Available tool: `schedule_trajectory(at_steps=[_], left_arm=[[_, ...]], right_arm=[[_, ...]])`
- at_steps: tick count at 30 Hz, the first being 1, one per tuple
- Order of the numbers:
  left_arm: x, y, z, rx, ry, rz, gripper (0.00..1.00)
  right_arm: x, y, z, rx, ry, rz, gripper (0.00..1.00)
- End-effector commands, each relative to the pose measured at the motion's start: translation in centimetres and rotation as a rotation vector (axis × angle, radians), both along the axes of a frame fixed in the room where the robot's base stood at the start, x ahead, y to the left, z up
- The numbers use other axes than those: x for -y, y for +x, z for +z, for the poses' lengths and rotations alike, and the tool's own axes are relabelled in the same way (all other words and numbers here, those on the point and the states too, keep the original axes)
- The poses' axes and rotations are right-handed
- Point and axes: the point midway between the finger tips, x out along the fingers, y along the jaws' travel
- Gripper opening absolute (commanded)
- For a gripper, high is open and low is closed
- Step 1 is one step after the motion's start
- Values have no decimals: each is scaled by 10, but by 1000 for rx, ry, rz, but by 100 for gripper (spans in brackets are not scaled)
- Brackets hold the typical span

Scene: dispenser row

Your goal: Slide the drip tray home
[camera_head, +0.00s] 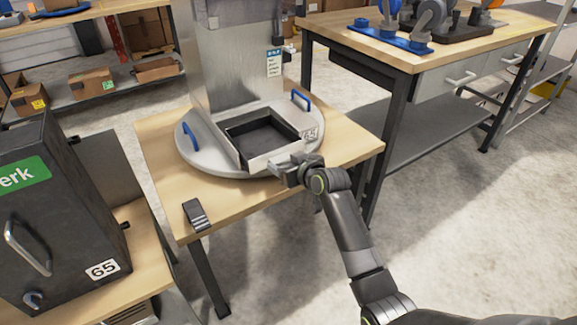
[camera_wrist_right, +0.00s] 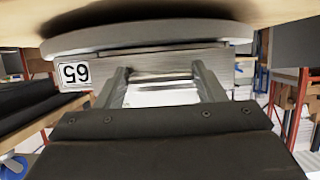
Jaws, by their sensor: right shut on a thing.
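The drip tray is a dark, shallow, open box with a silver front panel (camera_head: 275,156), bearing a "65" label at its right end. It lies on the round grey base (camera_head: 202,158) of a metal dispenser, in front of the upright housing (camera_head: 235,65), with most of its dark inside exposed. My right gripper (camera_head: 276,169) is at the middle of the front panel, shut on the tray's front. In the right wrist view, the fingers (camera_wrist_right: 160,78) meet the panel (camera_wrist_right: 165,62), label upside down; the exact gripped part is hard to see. My left gripper is not in view.
The dispenser stands on a wooden table (camera_head: 165,150) with a small dark device (camera_head: 196,215) at its front left. A black cabinet (camera_head: 55,215), also labelled 65, stands at the left. Blue handles (camera_head: 301,100) rise from the base. Another bench (camera_head: 400,55) is close at the right.

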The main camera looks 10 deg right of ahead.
Motion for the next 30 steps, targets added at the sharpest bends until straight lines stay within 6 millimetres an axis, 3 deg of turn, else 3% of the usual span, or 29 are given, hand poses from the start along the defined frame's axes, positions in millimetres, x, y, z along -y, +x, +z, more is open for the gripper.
schedule_trajectory(at_steps=[29, 30], left_arm=[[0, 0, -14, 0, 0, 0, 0], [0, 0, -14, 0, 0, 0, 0]], right_arm=[[-12, 33, 2, 5, 1, 0, 8], [-12, 33, 2, 5, 1, 0, 66]])
